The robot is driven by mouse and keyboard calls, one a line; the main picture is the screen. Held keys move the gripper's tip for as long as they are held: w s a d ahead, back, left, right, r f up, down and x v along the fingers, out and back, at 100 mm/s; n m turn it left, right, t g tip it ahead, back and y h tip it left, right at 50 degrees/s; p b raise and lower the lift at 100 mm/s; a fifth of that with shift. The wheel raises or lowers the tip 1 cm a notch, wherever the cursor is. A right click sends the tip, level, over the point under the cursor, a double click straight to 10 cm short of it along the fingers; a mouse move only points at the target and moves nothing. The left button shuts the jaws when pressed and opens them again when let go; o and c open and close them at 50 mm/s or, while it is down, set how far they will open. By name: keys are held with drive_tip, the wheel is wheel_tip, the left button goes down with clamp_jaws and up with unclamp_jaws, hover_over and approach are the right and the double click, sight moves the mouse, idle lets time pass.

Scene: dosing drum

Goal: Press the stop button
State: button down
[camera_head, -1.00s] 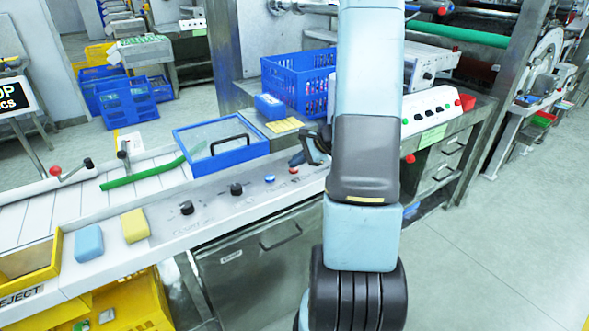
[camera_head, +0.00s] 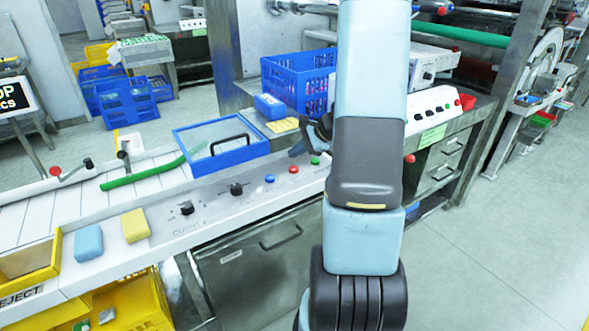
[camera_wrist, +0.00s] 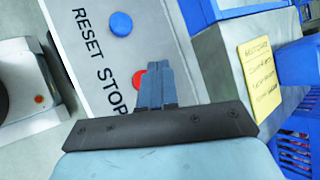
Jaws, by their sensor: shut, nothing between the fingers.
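The red stop button (camera_head: 293,169) sits on the white sloped panel between a blue button (camera_head: 270,178) and a green button (camera_head: 315,160). In the wrist view the red button (camera_wrist: 137,78) lies beside the printed word STOP, its right part hidden behind my fingers. My gripper (camera_wrist: 158,66) is shut and empty, its fingertips overlapping the red button's right edge in that view. I cannot tell the gap between fingertips and button. In the head view my gripper is mostly hidden by my forearm, with a dark part showing above the buttons.
The blue button (camera_wrist: 121,24) is labelled RESET. Two black knobs (camera_head: 236,189) stand left of the buttons. A yellow note (camera_wrist: 261,79) and a blue crate (camera_head: 290,75) are beyond.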

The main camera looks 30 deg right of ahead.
drive_tip(key=shift+r, duration=1.25)
drive_tip(key=shift+a+r, duration=0.15)
drive_tip(key=s+a+r+n+g+h, duration=0.1)
drive_tip(key=s+a+r+n, duration=0.4)
drive_tip(key=a+r, duration=0.2)
drive_tip(key=s+a+r+n+g, duration=0.2)
drive_tip(key=s+a+r+n, duration=0.35)
drive_tip(key=a, duration=0.25)
drive_tip(key=s+a+r+n+t+h, duration=0.1)
drive_tip(key=s+r+n+h, duration=0.1)
drive_tip(key=s+r+n, duration=0.2)
drive_tip(key=s+a+r+n+t+h, duration=0.1)
drive_tip(key=s+r, duration=0.4)
drive_tip(key=s, duration=0.5)
drive_tip(key=shift+s+a+n+h, duration=0.15)
drive_tip(key=shift+a+n+h, duration=0.6)
drive_tip(key=shift+n+h, duration=0.55)
